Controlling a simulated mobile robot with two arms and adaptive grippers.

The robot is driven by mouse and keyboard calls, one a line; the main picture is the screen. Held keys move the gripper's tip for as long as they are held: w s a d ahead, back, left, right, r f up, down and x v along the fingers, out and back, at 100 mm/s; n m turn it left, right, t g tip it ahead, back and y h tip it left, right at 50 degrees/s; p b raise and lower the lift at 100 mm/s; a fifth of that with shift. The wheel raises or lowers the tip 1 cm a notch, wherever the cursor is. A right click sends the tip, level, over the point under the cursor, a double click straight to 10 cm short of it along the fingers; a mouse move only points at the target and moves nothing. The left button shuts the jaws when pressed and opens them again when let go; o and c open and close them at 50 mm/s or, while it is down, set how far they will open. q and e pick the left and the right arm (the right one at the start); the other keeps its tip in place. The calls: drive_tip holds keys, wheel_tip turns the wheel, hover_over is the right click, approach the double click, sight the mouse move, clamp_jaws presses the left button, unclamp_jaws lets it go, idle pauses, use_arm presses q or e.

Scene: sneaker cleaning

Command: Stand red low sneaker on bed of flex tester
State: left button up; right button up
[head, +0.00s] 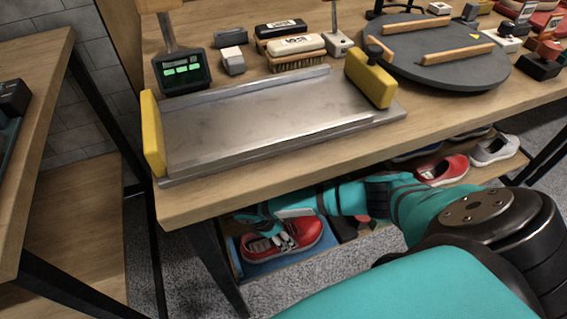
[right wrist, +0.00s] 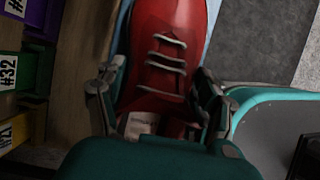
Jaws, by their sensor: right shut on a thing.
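The red low sneaker (head: 300,236) is under the table's front edge at a low level, its sole side partly showing. In the right wrist view the sneaker (right wrist: 165,50) fills the upper middle, with grey laces across its top. My right gripper (right wrist: 160,98) is shut on it, one finger on each side. In the head view my right arm reaches under the table edge to the sneaker and hides part of it. The flex tester's bed (head: 262,112) is a bare grey metal plate on the table above, between two yellow end blocks. My left gripper is not in view.
The table's front edge (head: 300,175) overhangs the sneaker. A blue mat (head: 262,266) lies beneath it. Another red shoe (head: 445,168) and a grey shoe (head: 494,150) stand further right below.

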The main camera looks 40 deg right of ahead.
drive_tip(key=shift+r, duration=0.1)
drive_tip(key=o, duration=1.5)
drive_tip(key=shift+c, duration=0.2)
use_arm(q)
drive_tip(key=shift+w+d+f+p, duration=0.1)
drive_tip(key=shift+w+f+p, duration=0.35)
drive_tip(key=shift+p, duration=1)
use_arm(e)
drive_tip(key=v, duration=0.7)
drive_tip(key=shift+r, duration=0.2)
drive_tip(key=shift+a, duration=0.15)
